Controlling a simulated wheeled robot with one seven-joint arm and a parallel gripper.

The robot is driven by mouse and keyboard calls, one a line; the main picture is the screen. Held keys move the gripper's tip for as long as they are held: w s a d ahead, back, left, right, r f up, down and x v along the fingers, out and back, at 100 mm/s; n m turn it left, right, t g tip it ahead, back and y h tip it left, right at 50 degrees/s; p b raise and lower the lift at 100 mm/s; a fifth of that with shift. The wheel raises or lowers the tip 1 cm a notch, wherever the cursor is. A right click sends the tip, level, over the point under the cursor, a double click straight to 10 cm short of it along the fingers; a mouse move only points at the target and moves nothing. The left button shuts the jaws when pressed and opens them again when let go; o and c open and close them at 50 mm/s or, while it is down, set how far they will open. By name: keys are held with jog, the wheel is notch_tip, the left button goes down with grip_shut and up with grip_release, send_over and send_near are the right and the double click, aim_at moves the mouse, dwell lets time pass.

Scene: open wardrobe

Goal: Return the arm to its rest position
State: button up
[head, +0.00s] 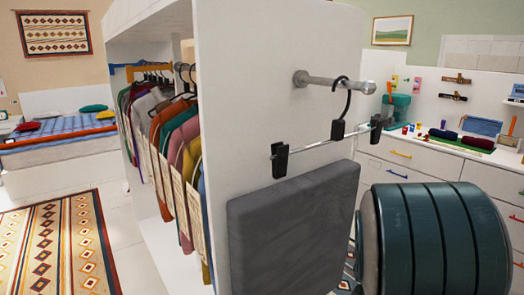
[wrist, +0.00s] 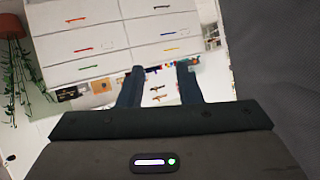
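My gripper (wrist: 159,67) shows in the wrist view, with its two dark blue fingers apart and nothing held between them. Past the fingers I see a white chest of drawers (wrist: 95,45), which appears upside down. My gripper cannot be made out in the head view. A clip hanger (head: 328,144) hangs by its black hook from a short metal peg (head: 335,84) on the wardrobe's white side panel (head: 245,110). Its two black clips appear empty. My gripper is apart from the hanger.
A grey padded panel (head: 290,235) stands below the hanger; dark grey fabric (wrist: 275,70) fills the wrist view's right side. Several garments (head: 180,135) hang inside the wardrobe. A bed (head: 65,150) and patterned rug (head: 50,250) are left. Drawers (head: 410,165) stand right.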

jog(key=s+a+r+n+g+y+p, duration=0.3)
jog(key=s+a+r+y, duration=0.1)
jog(key=s+a, duration=0.35)
jog(key=s+a+r+n+g+y+p, duration=0.2)
jog(key=s+a+r+n+y+p, duration=0.15)
jog(key=s+a, duration=0.4)
jog(key=s+a+r+n+g+h, duration=0.1)
jog(key=s+r+g, duration=0.2)
jog(key=s, duration=0.7)
jog(key=shift+a+p, duration=0.35)
jog(key=shift+p, duration=0.05)
jog(key=shift+r+n, duration=0.1)
jog(key=shift+n, duration=0.15)
